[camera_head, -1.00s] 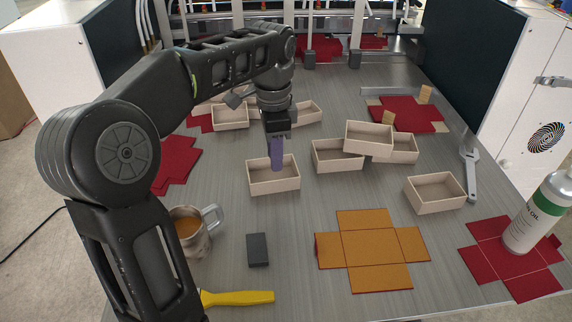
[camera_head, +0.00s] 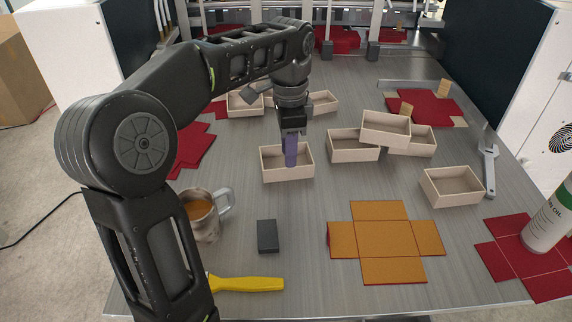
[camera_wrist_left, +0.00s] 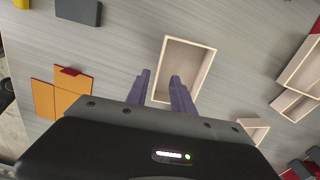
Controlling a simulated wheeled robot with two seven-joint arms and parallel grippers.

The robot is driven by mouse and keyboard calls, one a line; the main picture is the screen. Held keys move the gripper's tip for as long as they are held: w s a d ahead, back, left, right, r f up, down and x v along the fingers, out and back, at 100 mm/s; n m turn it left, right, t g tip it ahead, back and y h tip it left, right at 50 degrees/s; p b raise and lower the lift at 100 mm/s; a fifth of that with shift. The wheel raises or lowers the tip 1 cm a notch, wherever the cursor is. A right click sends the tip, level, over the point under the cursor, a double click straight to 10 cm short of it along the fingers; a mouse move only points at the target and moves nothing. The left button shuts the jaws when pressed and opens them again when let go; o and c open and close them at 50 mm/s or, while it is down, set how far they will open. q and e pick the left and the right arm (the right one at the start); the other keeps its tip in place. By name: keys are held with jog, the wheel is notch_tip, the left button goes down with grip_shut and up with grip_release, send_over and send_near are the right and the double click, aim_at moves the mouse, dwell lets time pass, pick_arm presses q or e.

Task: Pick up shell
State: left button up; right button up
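Several open beige box shells lie on the grey metal table. One shell (camera_head: 272,174) is directly below my left gripper (camera_head: 290,163). In the left wrist view, the same shell (camera_wrist_left: 207,52) shows beyond the gripper's purple fingers (camera_wrist_left: 160,85), which stand apart with a gap between them. The fingers overlap the shell's near end in that view; I cannot tell whether they touch it. Other shells include a stacked one (camera_head: 385,128), one to its left (camera_head: 352,153) and a separate one at right (camera_head: 452,186). My right gripper is not in view.
An orange cross-shaped blank (camera_head: 372,240), a dark block (camera_head: 267,236), a mug (camera_head: 203,212) and a yellow-handled tool (camera_head: 246,283) lie in front. An oil bottle (camera_head: 545,222) stands on a red blank at right, near a wrench (camera_head: 489,163). Machine frames edge the back.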

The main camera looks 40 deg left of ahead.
pick_arm(q)
jog(key=shift+f+b, duration=0.3)
jog(key=shift+f, duration=0.1)
jog(key=shift+s+f+b, duration=0.1)
jog(key=shift+f+b, duration=0.35)
jog(key=shift+f, duration=1.8)
grip_shut()
